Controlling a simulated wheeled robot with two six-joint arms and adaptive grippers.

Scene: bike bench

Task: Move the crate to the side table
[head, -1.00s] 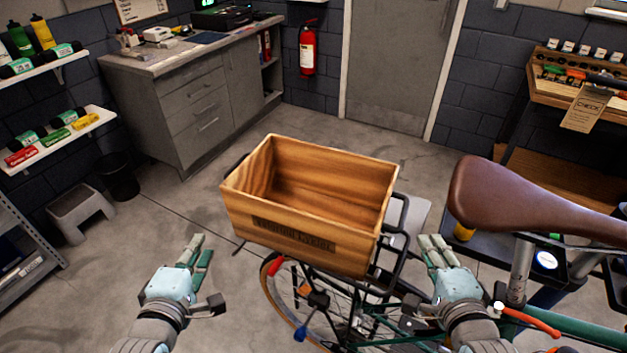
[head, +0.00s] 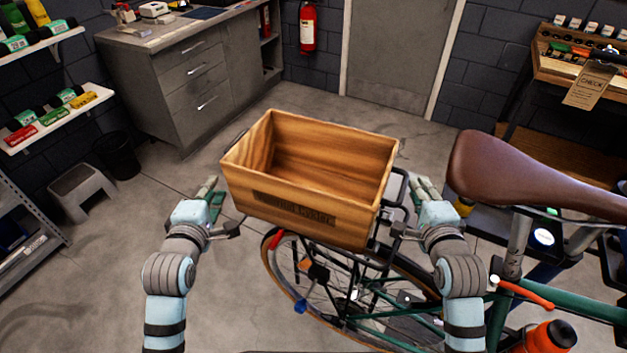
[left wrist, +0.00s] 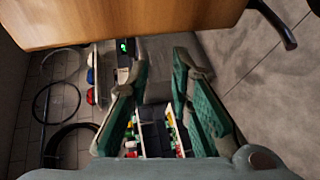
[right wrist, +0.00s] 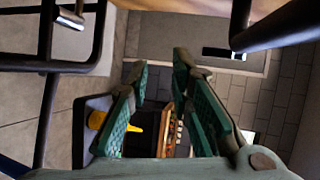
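The wooden crate (head: 290,205) sits upright and open-topped, apparently empty, on the rear rack of a bicycle in the head view. A dark handle shows at its far left end. Its wooden side (left wrist: 120,22) fills the top of the left wrist view. My left gripper (head: 212,192) is open and empty, just left of the crate. My right gripper (head: 424,187) is open and empty, right of the crate, by black tubes (right wrist: 48,100) in the right wrist view. Neither gripper visibly touches the crate. I cannot tell which surface is the side table.
The brown saddle (head: 510,175) and green frame stand close right of my right gripper. A grey cabinet bench (head: 190,90) is at the back left. A step stool (head: 82,190) and black bin (head: 118,155) stand left. The floor between stool and crate is clear.

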